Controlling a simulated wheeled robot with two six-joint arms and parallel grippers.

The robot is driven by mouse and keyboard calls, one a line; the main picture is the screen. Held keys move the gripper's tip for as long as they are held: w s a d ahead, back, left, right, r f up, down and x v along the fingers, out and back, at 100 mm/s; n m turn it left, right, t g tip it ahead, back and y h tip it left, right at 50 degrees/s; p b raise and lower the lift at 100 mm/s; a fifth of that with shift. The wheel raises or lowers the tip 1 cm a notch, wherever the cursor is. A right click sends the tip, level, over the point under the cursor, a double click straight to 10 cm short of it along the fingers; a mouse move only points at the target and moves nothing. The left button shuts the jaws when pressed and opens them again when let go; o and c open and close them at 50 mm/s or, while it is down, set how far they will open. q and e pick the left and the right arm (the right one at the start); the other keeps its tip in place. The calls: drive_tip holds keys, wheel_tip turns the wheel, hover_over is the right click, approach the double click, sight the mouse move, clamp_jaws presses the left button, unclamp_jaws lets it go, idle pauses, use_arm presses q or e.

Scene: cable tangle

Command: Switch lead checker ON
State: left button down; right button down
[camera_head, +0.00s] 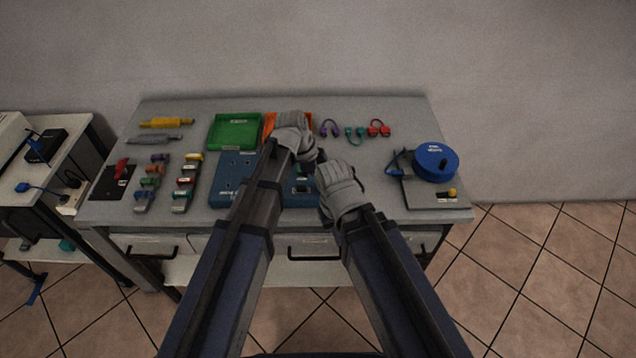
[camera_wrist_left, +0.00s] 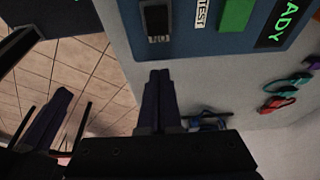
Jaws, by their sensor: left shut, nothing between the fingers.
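The lead checker is a blue panel (camera_head: 233,172), partly hidden by my left arm in the head view. In the left wrist view the panel (camera_wrist_left: 198,42) shows a green lit READY display (camera_wrist_left: 282,22), a green block (camera_wrist_left: 236,15), a TEST label (camera_wrist_left: 203,13) and a black switch-like part (camera_wrist_left: 157,21). I cannot tell that part's position. My left gripper (camera_head: 320,156) is shut and empty; in the wrist view its fingertips (camera_wrist_left: 159,74) appear just below the black part, with no visible contact. My right gripper (camera_head: 340,190) is right of the panel, its fingers not clear.
A green tray (camera_head: 235,130) and an orange tray (camera_head: 268,124) stand behind the panel. Coloured leads (camera_head: 355,134) lie at the back right. A blue reel (camera_head: 436,162) stands at the right. Several coloured connectors (camera_head: 184,182) lie at the left. The table's front edge is close.

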sight(311, 191)
use_arm(q)
drive_tip(key=a, duration=0.4)
drive_tip(key=shift+r, duration=0.15)
drive_tip(key=shift+a, duration=0.25)
drive_tip(key=shift+a+h+b, duration=0.3)
drive_tip(key=shift+a+h, duration=0.1)
drive_tip(key=shift+h, duration=0.2)
drive_tip(key=shift+r, duration=0.2)
